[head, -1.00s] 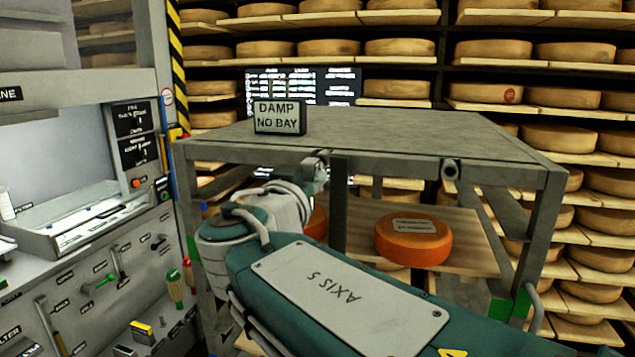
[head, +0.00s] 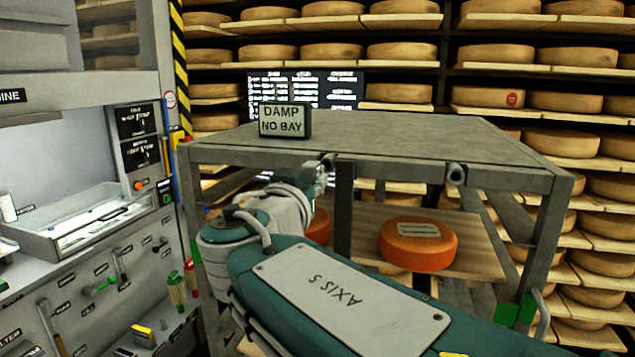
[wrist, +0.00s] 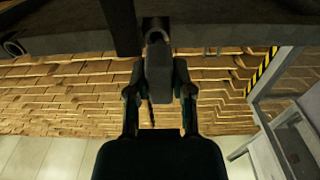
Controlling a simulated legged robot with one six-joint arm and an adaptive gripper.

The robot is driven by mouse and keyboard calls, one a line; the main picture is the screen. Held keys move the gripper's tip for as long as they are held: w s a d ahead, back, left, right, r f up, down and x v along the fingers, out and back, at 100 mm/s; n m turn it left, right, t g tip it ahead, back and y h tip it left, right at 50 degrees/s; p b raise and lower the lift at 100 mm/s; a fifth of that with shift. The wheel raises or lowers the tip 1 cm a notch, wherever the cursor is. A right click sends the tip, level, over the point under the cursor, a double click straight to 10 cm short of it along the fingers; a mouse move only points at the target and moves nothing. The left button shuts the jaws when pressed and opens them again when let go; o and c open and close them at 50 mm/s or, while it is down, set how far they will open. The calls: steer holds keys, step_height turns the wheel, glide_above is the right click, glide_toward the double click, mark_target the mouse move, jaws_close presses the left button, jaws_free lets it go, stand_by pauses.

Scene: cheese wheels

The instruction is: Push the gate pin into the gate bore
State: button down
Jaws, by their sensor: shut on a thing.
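My gripper (wrist: 158,88) is shut on the grey gate pin (wrist: 158,62), which sits between its two fingers in the wrist view. The pin's far end meets a dark round opening, the gate bore (wrist: 155,24), under the rack's edge. I cannot tell how deep the pin is in the bore. In the head view my gripper (head: 322,172) is at the front edge of the grey rack, just left of an upright post. My own arm hides most of the gripper and pin there.
The grey rack (head: 400,143) carries a "DAMP NO BAY" sign (head: 285,122). A second tube end (head: 456,174) sits further right on its front edge. An orange cheese wheel (head: 418,246) lies on the wooden shelf (head: 480,258) below. A tool panel (head: 95,290) stands at left.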

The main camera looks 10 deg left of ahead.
steer(key=shift+d, duration=0.2)
steer(key=shift+d+r, duration=0.1)
steer(key=shift+d, duration=0.15)
steer(key=shift+a, duration=0.2)
stand_by(0.3)
steer(key=shift+w+d, duration=0.15)
steer(key=shift+w, duration=1.7)
steer(key=shift+s, duration=0.1)
stand_by(0.4)
steer(key=shift+s, duration=1.45)
steer(key=shift+w, duration=1.55)
stand_by(0.6)
